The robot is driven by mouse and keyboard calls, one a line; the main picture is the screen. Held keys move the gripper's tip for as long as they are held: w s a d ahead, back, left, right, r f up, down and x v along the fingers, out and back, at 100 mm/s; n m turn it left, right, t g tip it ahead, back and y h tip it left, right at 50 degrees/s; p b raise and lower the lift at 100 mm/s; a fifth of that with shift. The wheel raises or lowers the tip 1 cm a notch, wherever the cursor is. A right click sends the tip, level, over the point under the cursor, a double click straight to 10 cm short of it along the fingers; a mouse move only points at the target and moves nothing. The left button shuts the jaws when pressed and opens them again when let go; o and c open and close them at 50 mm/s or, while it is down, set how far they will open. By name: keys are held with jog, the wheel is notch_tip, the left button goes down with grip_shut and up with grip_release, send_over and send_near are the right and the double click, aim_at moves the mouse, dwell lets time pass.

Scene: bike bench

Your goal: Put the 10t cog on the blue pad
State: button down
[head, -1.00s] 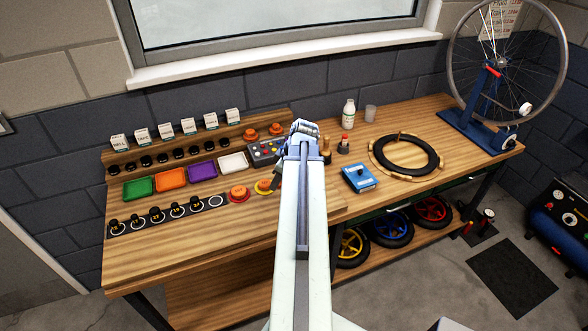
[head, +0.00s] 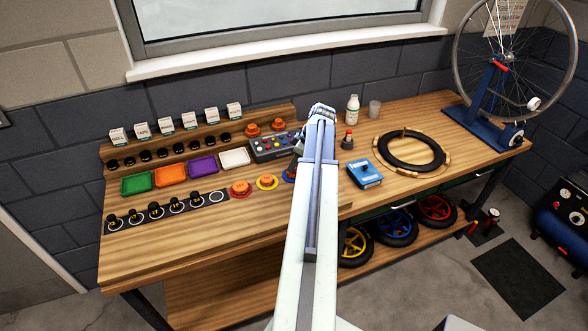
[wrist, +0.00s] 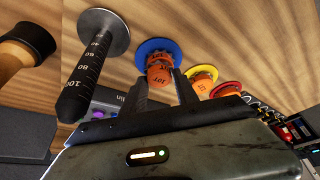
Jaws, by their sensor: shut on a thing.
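The orange cog marked 10T (wrist: 158,72) is between the two fingers of my gripper (wrist: 160,82) in the wrist view, and the gripper is shut on it. The blue pad (wrist: 152,46) is directly behind the cog. I cannot tell whether the cog touches the pad. In the head view, only the left edge of the blue pad (head: 289,175) shows beside my arm, which hides my fingers and the held cog.
Orange cogs sit on the yellow pad (head: 276,184) and the red pad (head: 238,196). A dark post with a white scale (wrist: 88,75) and a wooden-handled tool (wrist: 20,55) are close to the gripper. A grey control box (head: 262,155) stands behind the pads.

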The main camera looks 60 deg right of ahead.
jog(key=shift+w+a+f, duration=0.15)
jog(key=shift+w+f, duration=0.1)
jog(key=shift+f, duration=0.4)
jog(key=c, duration=0.9)
grip_release()
jog(key=shift+s+r, duration=0.1)
jog(key=shift+r, duration=0.1)
jog(key=p+v, duration=1.1)
jog(key=v, duration=0.1)
jog(key=shift+r, duration=0.1)
